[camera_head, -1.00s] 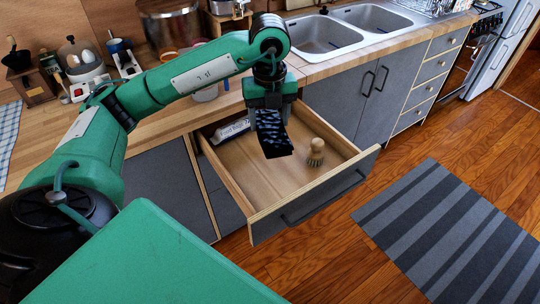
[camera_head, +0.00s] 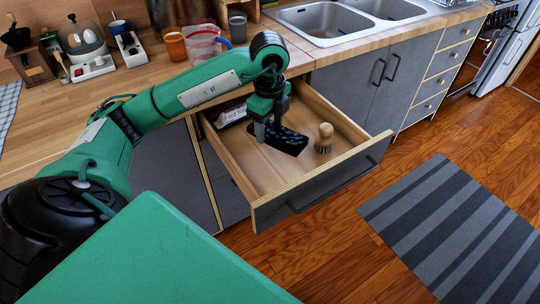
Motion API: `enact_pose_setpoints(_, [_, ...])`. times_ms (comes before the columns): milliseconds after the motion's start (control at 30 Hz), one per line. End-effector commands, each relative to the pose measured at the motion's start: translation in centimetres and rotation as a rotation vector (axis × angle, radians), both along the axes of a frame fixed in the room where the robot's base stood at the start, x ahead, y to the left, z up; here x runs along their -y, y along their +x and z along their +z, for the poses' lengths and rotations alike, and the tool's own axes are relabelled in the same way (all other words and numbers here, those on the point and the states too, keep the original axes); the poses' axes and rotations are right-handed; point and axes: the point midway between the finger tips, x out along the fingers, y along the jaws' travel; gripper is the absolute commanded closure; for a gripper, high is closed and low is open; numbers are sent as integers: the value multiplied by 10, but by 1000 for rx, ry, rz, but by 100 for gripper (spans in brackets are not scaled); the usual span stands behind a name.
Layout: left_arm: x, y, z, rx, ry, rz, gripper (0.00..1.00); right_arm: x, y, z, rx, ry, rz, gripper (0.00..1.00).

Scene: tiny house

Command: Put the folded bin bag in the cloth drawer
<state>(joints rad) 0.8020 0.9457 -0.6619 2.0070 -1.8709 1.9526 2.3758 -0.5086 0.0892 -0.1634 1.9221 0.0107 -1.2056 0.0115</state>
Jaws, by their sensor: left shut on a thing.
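The cloth drawer (camera_head: 262,213) is pulled open under the counter, and its wooden inside shows. The folded bin bag (camera_head: 291,141) is a dark, shiny, patterned bundle inside the drawer's outline, low over or on its floor; I cannot tell if it touches. My left gripper (camera_head: 268,138) points down into the drawer and is shut on the bag's left part. A wooden brush (camera_head: 323,138) stands upright in the drawer, right of the bag. A labelled box or packet (camera_head: 231,116) lies at the drawer's back left. My right gripper is not in view.
The wooden counter (camera_head: 60,120) above holds a measuring jug (camera_head: 203,43), an orange cup (camera_head: 175,46) and an egg-shaped appliance (camera_head: 85,45). A double sink (camera_head: 330,22) is at the back. The drawer's front left floor is bare. A striped rug (camera_head: 440,220) lies at right.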

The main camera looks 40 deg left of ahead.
Motion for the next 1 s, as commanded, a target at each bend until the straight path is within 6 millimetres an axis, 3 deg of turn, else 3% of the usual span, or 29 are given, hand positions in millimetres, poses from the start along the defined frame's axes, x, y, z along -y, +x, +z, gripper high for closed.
enact_pose_setpoints(100, [0,-1,-33,-4,1,1,62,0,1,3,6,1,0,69])
enact_pose_setpoints(300, [0,0,-65,-1,0,0,62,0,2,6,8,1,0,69])
enact_pose_setpoints(467, [0,0,-75,0,0,0,62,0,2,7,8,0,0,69])
enact_pose_setpoints(733, [0,0,-111,-1,0,-1,62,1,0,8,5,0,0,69])
enact_pose_setpoints(1000, [0,0,-114,2,0,-1,62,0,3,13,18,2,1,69])
